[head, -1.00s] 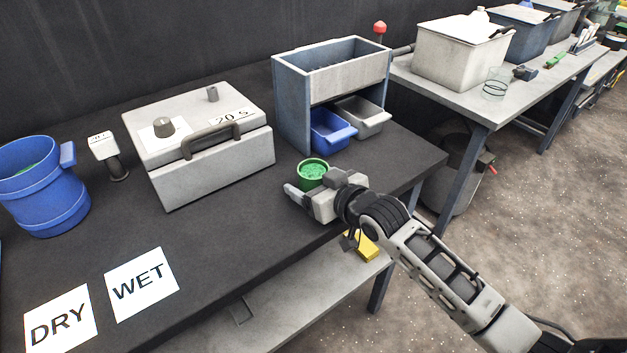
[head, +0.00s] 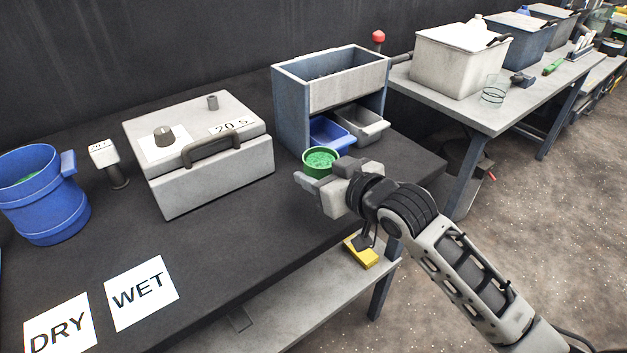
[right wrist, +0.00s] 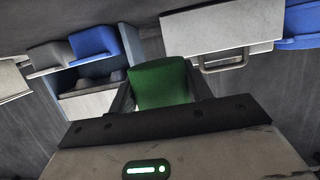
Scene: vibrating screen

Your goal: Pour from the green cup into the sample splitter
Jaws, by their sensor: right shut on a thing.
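The green cup (head: 320,163) is full of green granules and stands upright in my right gripper (head: 312,180), which is shut on it. In the right wrist view the cup's green side (right wrist: 160,84) sits between the two fingers. The sample splitter (head: 348,88) is a grey-blue box with an open top hopper, just behind the cup. A blue pan (head: 328,132) and a grey pan (head: 362,124) sit in its lower opening. The cup is in front of the blue pan and lower than the hopper. My left gripper is not in view.
A white box with a handle and knob (head: 205,165) stands left of the splitter. A blue bucket (head: 40,200) is at the far left. DRY (head: 60,330) and WET (head: 140,291) cards lie on the dark table. A red knob (head: 378,37) rises behind the splitter.

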